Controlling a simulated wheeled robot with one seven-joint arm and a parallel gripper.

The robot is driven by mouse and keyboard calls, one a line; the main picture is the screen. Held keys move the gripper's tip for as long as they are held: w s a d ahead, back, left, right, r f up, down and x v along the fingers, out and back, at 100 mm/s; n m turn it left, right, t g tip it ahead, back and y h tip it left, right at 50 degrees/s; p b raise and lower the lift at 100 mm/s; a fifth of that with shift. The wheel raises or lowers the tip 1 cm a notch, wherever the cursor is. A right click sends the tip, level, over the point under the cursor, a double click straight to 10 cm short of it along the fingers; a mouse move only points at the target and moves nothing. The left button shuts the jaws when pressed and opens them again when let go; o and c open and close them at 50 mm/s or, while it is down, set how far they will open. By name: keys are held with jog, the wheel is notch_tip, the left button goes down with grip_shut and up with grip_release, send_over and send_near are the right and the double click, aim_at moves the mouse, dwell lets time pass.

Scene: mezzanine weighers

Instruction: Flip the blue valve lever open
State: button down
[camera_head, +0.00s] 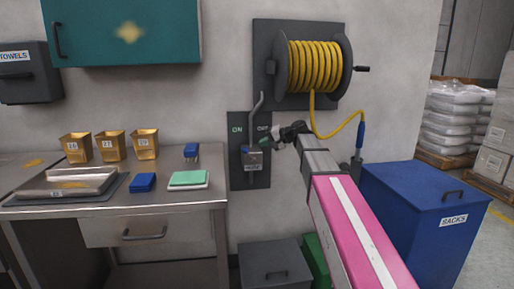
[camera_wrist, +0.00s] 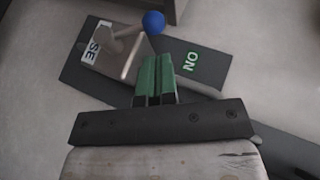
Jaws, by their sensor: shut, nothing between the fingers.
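The valve lever is a metal arm with a round blue knob (camera_wrist: 153,22), mounted on a small metal box (camera_wrist: 130,62) on a dark wall panel (camera_wrist: 215,75). In the head view the blue knob (camera_head: 246,149) is small, at the box (camera_head: 254,160), below the ON and second labels. My gripper (camera_head: 275,140) reaches in from the right at the panel. In the wrist view its green fingers (camera_wrist: 158,62) are together and empty, just below the knob and beside the green ON label (camera_wrist: 190,61). I cannot tell whether they touch the lever.
A grey pipe (camera_head: 256,105) rises above the valve to a yellow hose reel (camera_head: 315,66). A steel bench (camera_head: 150,205) with gold cups and blue items stands left. A blue sacks bin (camera_head: 415,195) stands right; a grey bin (camera_head: 270,265) sits below the panel.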

jog(key=v, duration=0.7)
jog(key=shift+a, duration=0.15)
jog(key=shift+r, duration=0.15)
jog(key=s+d+f+g+h, duration=0.15)
jog(key=s+f, duration=0.25)
jog(key=f, duration=0.5)
jog(key=s+d+f+h, duration=0.3)
jog(key=f, duration=0.6)
jog(key=s+d+f+h, duration=0.2)
jog(key=s+f, duration=0.2)
jog(key=f, duration=0.5)
jog(key=s+d+f+g+h, duration=0.1)
jog(key=s+d+f+h, duration=0.2)
jog(key=s+f, duration=0.4)
jog(key=s+d+f+n+g+h, duration=0.1)
jog(key=s+d+f+h, duration=0.2)
jog(key=s+d+f, duration=0.2)
jog(key=s+f, duration=0.3)
jog(key=shift+s+d+g, duration=0.2)
jog(key=shift+d+g, duration=0.15)
